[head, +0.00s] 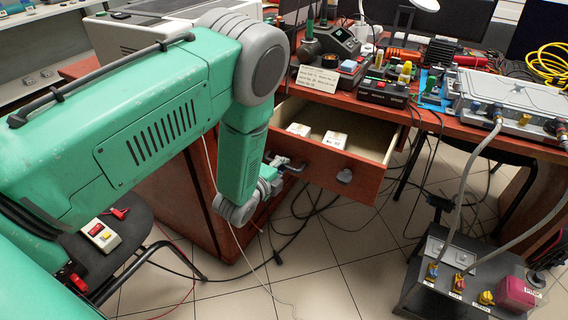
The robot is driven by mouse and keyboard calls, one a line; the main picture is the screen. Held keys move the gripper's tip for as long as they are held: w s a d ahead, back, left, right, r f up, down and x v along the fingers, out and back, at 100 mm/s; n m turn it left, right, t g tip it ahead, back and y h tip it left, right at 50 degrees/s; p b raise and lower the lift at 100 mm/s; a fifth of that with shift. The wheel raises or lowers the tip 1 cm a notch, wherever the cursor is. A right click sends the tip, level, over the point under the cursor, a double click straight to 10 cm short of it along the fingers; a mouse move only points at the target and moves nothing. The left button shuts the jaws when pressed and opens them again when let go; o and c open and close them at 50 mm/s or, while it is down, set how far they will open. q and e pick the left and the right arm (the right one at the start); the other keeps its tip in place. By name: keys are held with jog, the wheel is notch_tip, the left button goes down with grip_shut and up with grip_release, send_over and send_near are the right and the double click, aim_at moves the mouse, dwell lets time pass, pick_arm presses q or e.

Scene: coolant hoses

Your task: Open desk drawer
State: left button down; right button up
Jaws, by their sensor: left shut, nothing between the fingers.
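The desk drawer (325,160) is a reddish-brown wooden drawer that stands pulled out from under the desk top. Two small white boxes (334,139) lie inside it. A grey round knob (344,176) sits on its front. My left arm comes in from the left and reaches down to the drawer's left end. My left gripper (291,165) is at the left part of the drawer front and is shut, with nothing between its fingers. The arm hides part of the desk's left side. My right gripper is not in view.
The desk top (460,127) holds a soldering station (335,42), tools and a grey instrument box (515,98). A grey unit with hoses (465,275) stands on the floor at right. A dark chair (110,240) is at lower left. Cables lie on the tiles.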

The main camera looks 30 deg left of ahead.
pick_arm(q)
jog(key=c, duration=1.6)
grip_release()
jog(key=shift+a, duration=0.15)
jog(key=shift+o, duration=0.2)
jog(key=s+r, duration=0.2)
jog(key=s, duration=0.9)
jog(key=shift+s+a+r, duration=0.15)
jog(key=shift+s, duration=0.2)
jog(key=s+d+f+n+g+p, duration=0.1)
jog(key=s+f+n+g+p, duration=0.2)
jog(key=s+n+g, duration=0.4)
jog(key=s+d+f+n+g+p, duration=0.1)
jog(key=s+f+n+g+p, duration=0.2)
jog(key=s+n+g, duration=0.5)
jog(key=s+n, duration=0.2)
jog(key=s, duration=0.9)
jog(key=shift+d+f+n+y, duration=0.25)
jog(key=shift+f+n+y, duration=0.05)
jog(key=shift+f+n, duration=0.1)
